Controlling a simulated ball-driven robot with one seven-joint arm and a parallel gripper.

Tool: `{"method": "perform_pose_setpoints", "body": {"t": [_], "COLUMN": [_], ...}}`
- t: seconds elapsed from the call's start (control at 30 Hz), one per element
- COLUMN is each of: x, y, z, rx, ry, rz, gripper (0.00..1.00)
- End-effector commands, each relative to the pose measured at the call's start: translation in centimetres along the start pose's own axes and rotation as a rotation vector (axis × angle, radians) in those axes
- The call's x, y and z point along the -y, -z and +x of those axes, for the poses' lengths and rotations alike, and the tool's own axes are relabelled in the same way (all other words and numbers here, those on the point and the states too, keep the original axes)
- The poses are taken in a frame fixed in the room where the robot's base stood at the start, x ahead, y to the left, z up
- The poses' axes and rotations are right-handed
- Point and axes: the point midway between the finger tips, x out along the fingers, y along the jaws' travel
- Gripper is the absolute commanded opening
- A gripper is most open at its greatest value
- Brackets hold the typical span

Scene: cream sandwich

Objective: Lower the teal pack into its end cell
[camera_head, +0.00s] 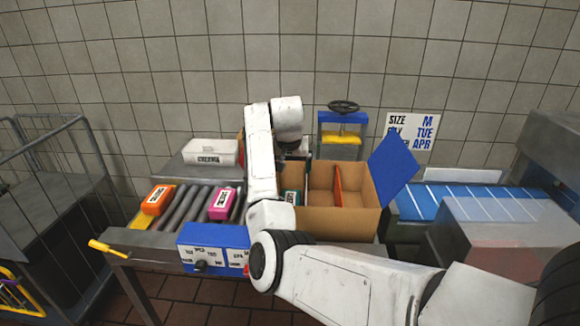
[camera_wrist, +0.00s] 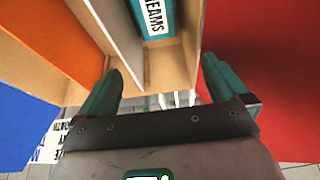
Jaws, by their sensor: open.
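The teal pack (camera_wrist: 155,12), with a white label, lies in an end cell of the cardboard box (camera_wrist: 188,50) in the wrist view. Cardboard walls flank it on both sides. A sliver of teal (camera_head: 290,196) shows beside my arm in the head view, at the left end of the cardboard box (camera_head: 345,226). My gripper (camera_wrist: 158,68) is open and empty, its fingertips apart from the pack. In the head view my arm hides the gripper and most of that end cell. How deep the pack sits cannot be told.
The box has an orange divider (camera_head: 338,185) and a raised blue flap (camera_head: 393,168). An orange pack (camera_head: 157,200) and a pink pack (camera_head: 222,204) lie on rollers to the left. A white pack (camera_head: 211,152) lies behind them. A blue conveyor (camera_head: 470,200) stands right.

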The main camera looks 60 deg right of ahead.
Motion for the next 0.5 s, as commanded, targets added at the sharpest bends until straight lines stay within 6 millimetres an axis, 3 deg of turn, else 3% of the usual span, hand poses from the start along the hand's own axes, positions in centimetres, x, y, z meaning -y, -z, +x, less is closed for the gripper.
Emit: {"method": "perform_pose_setpoints", "body": {"t": [0.27, 0.5], "x": [0.0, 0.1], "y": [0.0, 0.1], "z": [-0.5, -4.3], "rx": [-0.001, -0.004], "ry": [0.000, 0.002], "rz": [0.000, 0.001], "gripper": [1.00, 1.00]}}
